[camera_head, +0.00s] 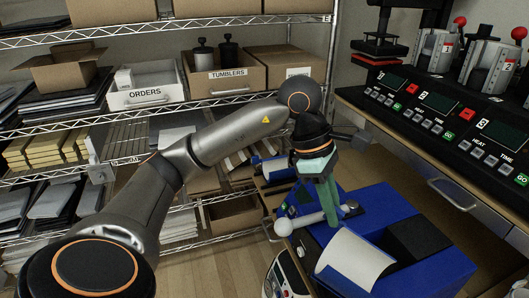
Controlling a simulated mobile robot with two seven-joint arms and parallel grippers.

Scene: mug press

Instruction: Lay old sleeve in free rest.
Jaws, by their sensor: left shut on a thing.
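My left gripper (328,205) reaches in from the left with green fingers pointing down. It is shut on a pale bar-like thing (308,219) with a rounded left end, which I take to be the old sleeve; the fingers hide part of it. It is over the left part of the blue stand (440,268). A white curved sheet (355,262) lies on the front of the stand. A dark recess (420,238) to its right looks empty and may be the free rest. My right gripper is not in view.
A press console (440,110) with screens and red-knobbed levers stands at the right above a drawer (455,195). Wire shelves with an orders bin (148,95) and a tumblers box (228,80) fill the back. A white device (285,280) stands at the bottom.

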